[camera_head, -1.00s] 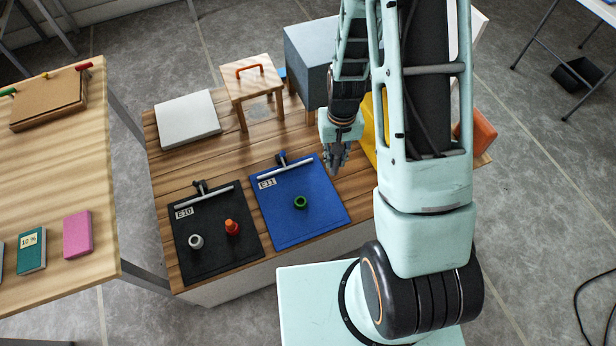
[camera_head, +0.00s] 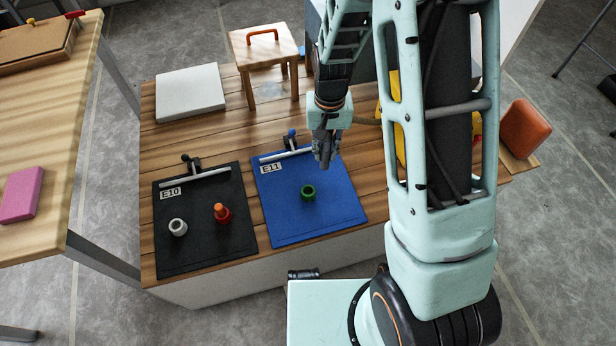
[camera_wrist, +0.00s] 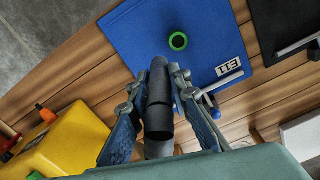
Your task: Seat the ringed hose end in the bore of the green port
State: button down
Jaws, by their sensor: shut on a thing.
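My gripper (camera_head: 324,160) hangs over the upper right part of the blue board. In the wrist view its two fingers (camera_wrist: 158,88) are shut on a dark grey, tube-like hose end (camera_wrist: 159,118). A stepped band shows along the hose end, which points toward the board side. The green port (camera_head: 309,192) stands on the blue board (camera_head: 335,218) marked E11, below and slightly left of my gripper in the head view. In the wrist view the green port (camera_wrist: 178,41) shows its dark open bore, apart from the hose end. In the head view the hose end is hard to make out.
A black board (camera_head: 195,255) marked E10 lies to the left, with a grey port (camera_head: 178,227) and a red-orange one (camera_head: 222,212). A clamp (camera_head: 290,148) edges the blue board. A small stool (camera_head: 264,52) and white slab (camera_head: 190,92) stand behind. A yellow object (camera_wrist: 62,145) sits beside the gripper.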

jog(key=a+f+b, duration=0.4)
jog(key=f+b, duration=0.3)
jog(key=b, duration=0.2)
jog(key=shift+w+a, duration=0.2)
jog(key=shift+f+b, duration=1.8)
jog(key=shift+f, duration=1.1)
jog(key=shift+f+b, duration=0.85)
jog(key=shift+f, duration=1)
jog(key=c, duration=1.7)
grip_release()
